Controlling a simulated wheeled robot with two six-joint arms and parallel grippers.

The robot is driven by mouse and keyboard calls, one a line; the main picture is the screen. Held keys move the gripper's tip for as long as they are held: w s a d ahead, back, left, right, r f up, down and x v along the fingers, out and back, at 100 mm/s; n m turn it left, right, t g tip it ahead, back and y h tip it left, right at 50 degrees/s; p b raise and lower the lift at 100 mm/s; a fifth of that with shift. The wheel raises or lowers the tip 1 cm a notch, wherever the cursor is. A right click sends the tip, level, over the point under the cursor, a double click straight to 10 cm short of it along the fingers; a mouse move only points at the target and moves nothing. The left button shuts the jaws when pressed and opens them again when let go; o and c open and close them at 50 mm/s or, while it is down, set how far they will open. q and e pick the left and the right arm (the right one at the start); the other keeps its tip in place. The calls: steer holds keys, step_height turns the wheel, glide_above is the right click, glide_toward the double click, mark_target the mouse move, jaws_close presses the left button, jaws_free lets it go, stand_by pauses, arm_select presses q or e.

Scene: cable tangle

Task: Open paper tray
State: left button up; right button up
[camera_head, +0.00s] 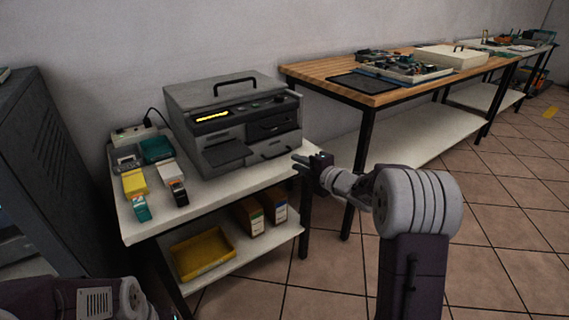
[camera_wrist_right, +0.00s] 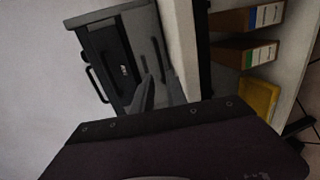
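A grey printer (camera_head: 235,120) with a black top handle stands on the white table. Low on its front right is a light grey drawer front (camera_head: 280,146), apparently the paper tray, which looks flush with the body. A dark flap (camera_head: 224,154) sticks out at the front left. My right gripper (camera_head: 299,161) is open and empty in front of the printer's right side, with its fingers a little apart. In the right wrist view the printer (camera_wrist_right: 120,60) appears turned sideways beyond the fingers (camera_wrist_right: 152,84). My left gripper is outside the frame; only its arm shows, at lower left.
Cartridges and small boxes (camera_head: 153,172) lie left of the printer. A yellow tray (camera_head: 202,252) and two brown boxes (camera_head: 262,213) sit on the lower shelf. A wooden bench (camera_head: 365,95) stands at right. The floor in front is clear.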

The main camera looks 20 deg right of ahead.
mark_target(280, 155)
steer(key=b+x, duration=0.2)
steer(key=x, duration=0.5)
steer(key=shift+w+a+f, duration=0.1)
steer(key=shift+w+f, duration=0.1)
steer(key=shift+w, duration=0.1)
steer(key=shift+w+a+b, duration=0.1)
steer(key=shift+w+b, duration=0.2)
jaws_close()
stand_by(0.7)
